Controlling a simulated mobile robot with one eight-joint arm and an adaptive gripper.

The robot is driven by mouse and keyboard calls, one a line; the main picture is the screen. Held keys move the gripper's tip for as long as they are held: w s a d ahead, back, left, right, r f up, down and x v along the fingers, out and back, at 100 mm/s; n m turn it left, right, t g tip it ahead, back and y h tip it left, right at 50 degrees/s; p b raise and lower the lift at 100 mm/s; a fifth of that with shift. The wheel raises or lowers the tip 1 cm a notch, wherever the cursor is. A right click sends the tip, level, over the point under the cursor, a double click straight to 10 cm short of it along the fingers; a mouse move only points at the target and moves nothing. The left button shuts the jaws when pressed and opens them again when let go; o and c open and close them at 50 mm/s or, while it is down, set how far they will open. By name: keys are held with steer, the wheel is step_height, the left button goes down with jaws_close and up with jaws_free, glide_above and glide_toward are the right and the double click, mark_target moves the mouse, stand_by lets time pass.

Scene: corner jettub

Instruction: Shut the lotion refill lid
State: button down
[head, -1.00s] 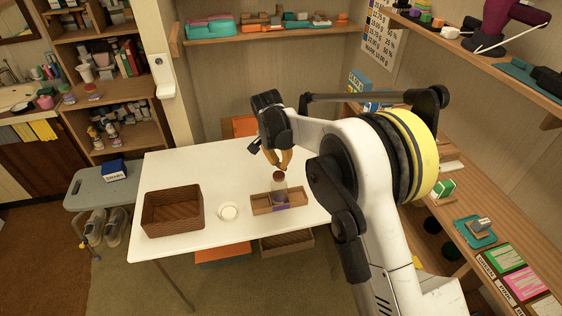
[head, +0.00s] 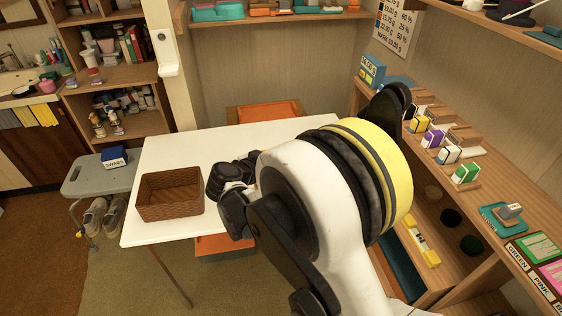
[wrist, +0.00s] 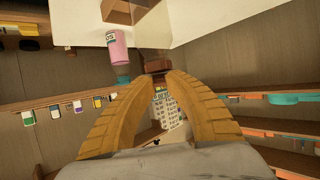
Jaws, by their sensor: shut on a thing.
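In the wrist view my gripper (wrist: 157,74) has its two yellow fingers closed together at the tips. A small dark brown piece, which looks like a cap (wrist: 157,63), is between them. A pink bottle (wrist: 116,45) with a pale label and a teal end (wrist: 123,74) is beside the fingertips, to the left, apart from them. I cannot tell whether this bottle is the lotion refill. In the head view my arm hides the fingers, the bottle and its wooden tray.
The white table (head: 190,145) holds a brown woven basket (head: 170,213) at its left. An orange stool (head: 263,110) stands behind the table. A shelf (head: 455,210) with several small blocks runs along the right wall. The table's back left is clear.

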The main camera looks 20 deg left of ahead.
steer(key=shift+s+f+t+h+b, duration=0.1)
steer(key=shift+f+t+h+b, duration=0.05)
steer(key=shift+f+t+b, duration=0.4)
steer(key=shift+s+f+t+h+b, duration=0.15)
steer(key=shift+f+t+b, duration=0.15)
steer(key=shift+t+b, duration=0.45)
steer(key=shift+w, duration=0.1)
steer(key=c, duration=1.3)
jaws_free()
steer(key=shift+a, duration=0.1)
steer(key=v, duration=1.2)
steer(key=shift+f, duration=0.1)
